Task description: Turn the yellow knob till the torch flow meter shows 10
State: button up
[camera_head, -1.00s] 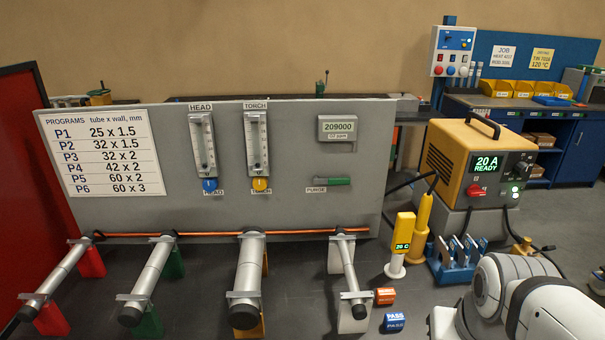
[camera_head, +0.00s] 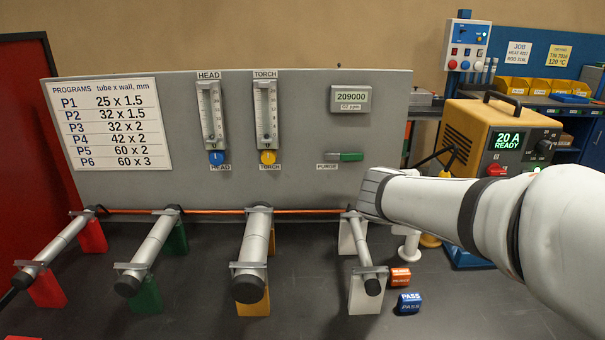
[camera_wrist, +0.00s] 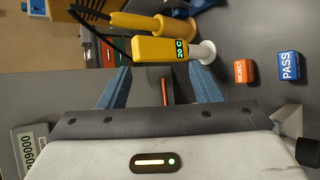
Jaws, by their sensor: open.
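The fingers are hidden there.
A blue knob (camera_head: 216,158) sits under the head flow meter (camera_head: 211,115), left of the yellow one. A green purge handle (camera_head: 351,156) is to the right. Several tubes on stands (camera_head: 256,240) stand before the panel. REJECT (camera_head: 401,277) and PASS (camera_head: 409,302) blocks lie on the bench.

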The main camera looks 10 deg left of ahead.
jog(key=w+a+n+t+y+b, duration=0.35)
jog(key=w+a+n, duration=0.3)
jog(key=a, duration=0.55)
jog(key=n+t+y+b, duration=0.3)
jog(key=n+y, duration=0.4)
jog(key=n, duration=0.6)
send_near(268, 161)
jog(key=shift+w+a, duration=0.3)
jog(key=shift+w, duration=0.4)
jog(key=p+x, duration=0.1)
jog(key=x, duration=0.5)
jog(key=shift+d, duration=0.1)
jog(key=shift+w+a+p, duration=0.2)
jog(key=shift+w+p, duration=0.15)
jog(key=shift+w, duration=0.35)
jog(key=shift+c, duration=0.5)
